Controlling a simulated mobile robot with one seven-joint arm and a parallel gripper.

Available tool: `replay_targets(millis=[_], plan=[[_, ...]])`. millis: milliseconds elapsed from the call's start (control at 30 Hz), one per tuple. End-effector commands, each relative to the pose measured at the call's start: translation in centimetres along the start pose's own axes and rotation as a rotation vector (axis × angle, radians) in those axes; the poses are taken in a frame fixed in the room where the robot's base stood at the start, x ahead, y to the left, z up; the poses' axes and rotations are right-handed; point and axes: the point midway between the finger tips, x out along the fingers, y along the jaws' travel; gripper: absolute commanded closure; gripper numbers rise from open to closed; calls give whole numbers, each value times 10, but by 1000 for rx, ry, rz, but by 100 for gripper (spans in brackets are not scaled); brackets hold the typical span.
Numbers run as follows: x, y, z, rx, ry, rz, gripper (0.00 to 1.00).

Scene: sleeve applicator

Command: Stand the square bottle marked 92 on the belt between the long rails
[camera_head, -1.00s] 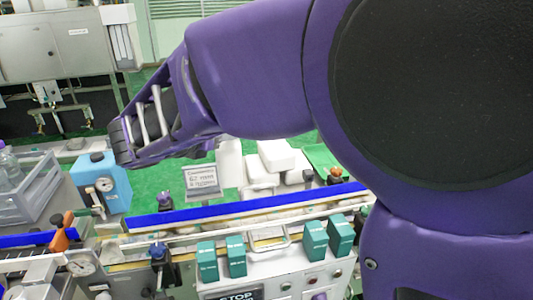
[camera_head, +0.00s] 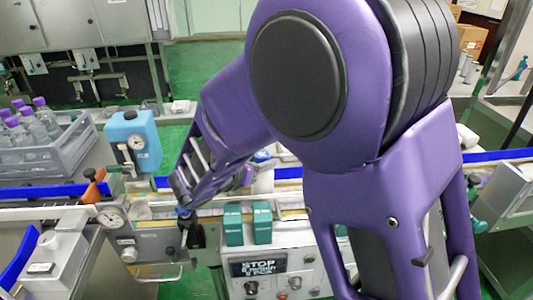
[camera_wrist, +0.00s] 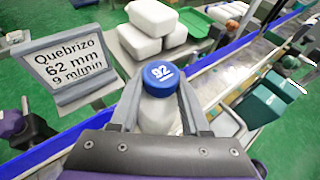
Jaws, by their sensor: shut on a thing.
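The bottle (camera_wrist: 158,116) has a pale body and a blue cap (camera_wrist: 160,76) marked 92. My gripper (camera_wrist: 160,97) is shut on it, one finger on each side, and the bottle looks roughly upright. In the head view the blue cap (camera_head: 262,155) shows just right of my wrist, in front of the blue rail; my fingers are hidden there. In the wrist view the blue long rail (camera_wrist: 222,57) passes behind the bottle, and the belt (camera_wrist: 206,88) runs to its right. I cannot tell the height of the bottle's base or whether it touches the belt.
A sign (camera_wrist: 70,65) and white blocks (camera_wrist: 155,35) stand beyond the blue rail. Teal boxes (camera_head: 233,224) stand on the near side, above the control panel (camera_head: 268,275).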

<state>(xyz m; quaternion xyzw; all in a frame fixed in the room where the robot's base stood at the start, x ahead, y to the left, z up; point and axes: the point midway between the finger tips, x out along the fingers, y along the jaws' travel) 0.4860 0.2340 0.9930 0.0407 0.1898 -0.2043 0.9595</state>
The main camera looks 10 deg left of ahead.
Motion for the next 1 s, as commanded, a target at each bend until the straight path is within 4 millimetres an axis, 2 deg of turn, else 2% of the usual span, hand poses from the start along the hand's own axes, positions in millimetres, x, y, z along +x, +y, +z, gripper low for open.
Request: replay_targets(millis=[333,367,500,867,1000], plan=[[2,0,-3,3,-3,1,100],[1,0,-3,2,-1,1,50],[1,0,-3,2,-1,1,25],[0,0,1,2,-1,1,24],[-18,2,1,2,-2,5,24]])
